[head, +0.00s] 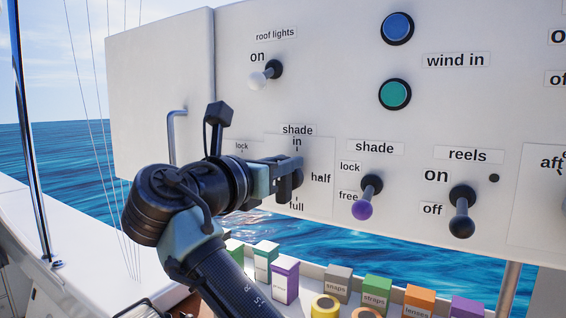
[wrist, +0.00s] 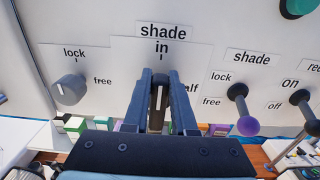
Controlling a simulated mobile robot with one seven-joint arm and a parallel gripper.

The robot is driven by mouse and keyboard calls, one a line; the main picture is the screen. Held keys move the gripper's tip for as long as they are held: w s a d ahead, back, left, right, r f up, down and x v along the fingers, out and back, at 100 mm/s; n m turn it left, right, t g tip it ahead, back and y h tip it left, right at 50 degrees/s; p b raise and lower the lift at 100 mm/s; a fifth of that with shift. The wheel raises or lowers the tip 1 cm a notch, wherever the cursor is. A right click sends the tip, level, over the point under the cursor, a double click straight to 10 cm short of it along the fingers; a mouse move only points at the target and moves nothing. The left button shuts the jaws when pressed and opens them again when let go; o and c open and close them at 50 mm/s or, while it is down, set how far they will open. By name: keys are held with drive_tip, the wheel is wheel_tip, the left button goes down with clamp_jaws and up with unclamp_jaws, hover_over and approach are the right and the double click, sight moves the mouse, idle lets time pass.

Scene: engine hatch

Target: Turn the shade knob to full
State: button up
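The dark shade knob (wrist: 158,98) is on the white panel under the labels "shade" and "in". Its pale line points up toward "in" in the wrist view. "half" is to its right, and "full" (head: 296,207) is below it in the head view. My gripper (wrist: 160,76) has one finger on each side of the knob, close to it. I cannot tell whether both fingers press on it. In the head view the gripper (head: 290,168) hides much of the knob (head: 298,180).
A grey lock knob (wrist: 69,90) is to the left. A purple-tipped shade lever (head: 366,197) and a dark reels lever (head: 462,212) are to the right. A roof lights switch (head: 265,75) is above. Several coloured boxes (head: 377,290) stand below the panel.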

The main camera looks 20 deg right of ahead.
clamp_jaws()
